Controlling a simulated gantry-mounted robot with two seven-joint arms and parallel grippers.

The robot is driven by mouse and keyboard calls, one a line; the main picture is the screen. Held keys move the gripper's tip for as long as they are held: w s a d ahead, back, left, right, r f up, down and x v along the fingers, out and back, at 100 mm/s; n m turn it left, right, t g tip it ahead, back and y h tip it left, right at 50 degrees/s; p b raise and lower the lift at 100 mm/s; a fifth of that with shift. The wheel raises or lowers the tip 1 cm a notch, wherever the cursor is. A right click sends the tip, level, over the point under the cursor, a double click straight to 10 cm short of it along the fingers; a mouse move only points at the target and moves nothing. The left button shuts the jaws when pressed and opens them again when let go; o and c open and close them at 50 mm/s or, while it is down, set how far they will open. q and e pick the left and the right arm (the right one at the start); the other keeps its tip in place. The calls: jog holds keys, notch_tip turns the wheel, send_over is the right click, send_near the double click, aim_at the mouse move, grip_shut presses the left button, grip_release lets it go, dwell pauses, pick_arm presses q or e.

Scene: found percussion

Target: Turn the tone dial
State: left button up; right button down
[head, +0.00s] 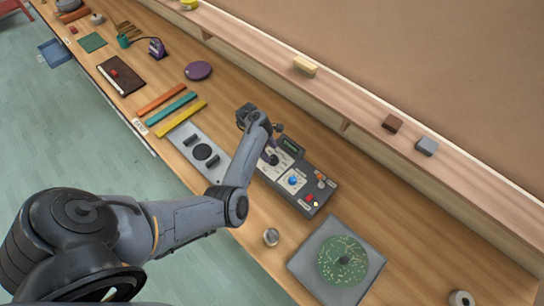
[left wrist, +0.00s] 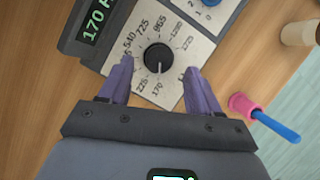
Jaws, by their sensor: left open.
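The tone dial (left wrist: 158,58) is a black knob on a pale plate ringed with printed numbers. Its white pointer line points down, toward the 170 mark. It sits on a dark grey console (head: 318,185), whose green display (left wrist: 94,24) reads 170. My left gripper (left wrist: 159,65) is open, its two purple fingers on either side of the dial in the left wrist view. I cannot tell whether the fingers touch it. In the head view my left gripper (head: 270,146) is over the console's far left end and partly hides it. My right gripper is not in view.
The console also carries a blue knob (head: 293,181) and a red button (head: 309,198). A grey pad with a green disc (head: 335,255) lies to the right, near a small metal cup (head: 271,237). Coloured bars (head: 182,118) lie left. A raised shelf (head: 360,110) runs along the back.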

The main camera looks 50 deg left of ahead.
aim_at(273, 157)
pick_arm(q)
jog(key=shift+x, duration=1.8)
jog(key=c, duration=1)
jog(key=shift+m, duration=0.3)
jog(key=shift+a+r+m+g+p, duration=0.1)
jog(key=shift+m+g+p, duration=0.4)
jog(key=shift+m, duration=0.6)
jog(key=shift+w+m+g, duration=0.1)
jog(key=shift+m+g, duration=0.5)
jog(key=shift+m, duration=0.9)
